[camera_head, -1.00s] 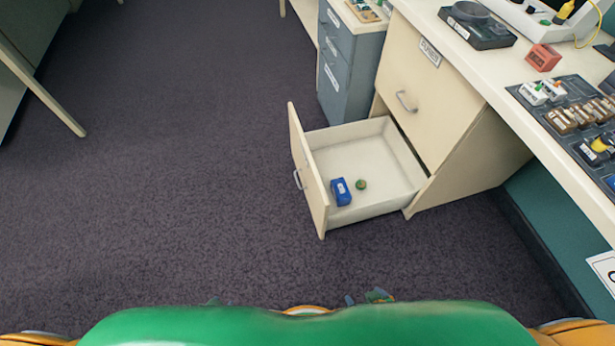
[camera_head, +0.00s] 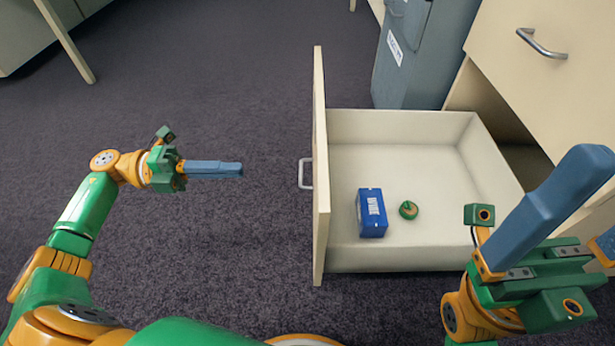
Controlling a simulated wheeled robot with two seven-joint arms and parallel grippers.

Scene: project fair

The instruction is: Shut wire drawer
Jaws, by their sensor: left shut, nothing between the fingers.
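The cream wire drawer (camera_head: 400,255) stands pulled out of its cabinet (camera_head: 535,75). Its front panel (camera_head: 320,140) faces left, with a metal handle (camera_head: 304,173) on the outer side. My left gripper (camera_head: 240,169) is shut and empty, left of the handle and pointing right at it, with a gap between them. My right gripper (camera_head: 600,205) is at the lower right, in front of the cabinet side in the picture. Its blue fingers are apart, and one is cut off by the picture edge.
A blue box (camera_head: 371,213) and a small green round object (camera_head: 408,210) lie inside the drawer. A grey-blue drawer unit (camera_head: 415,70) stands behind it. The carpet (camera_head: 230,80) left of the drawer is clear. A table leg (camera_head: 65,40) stands at the far left.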

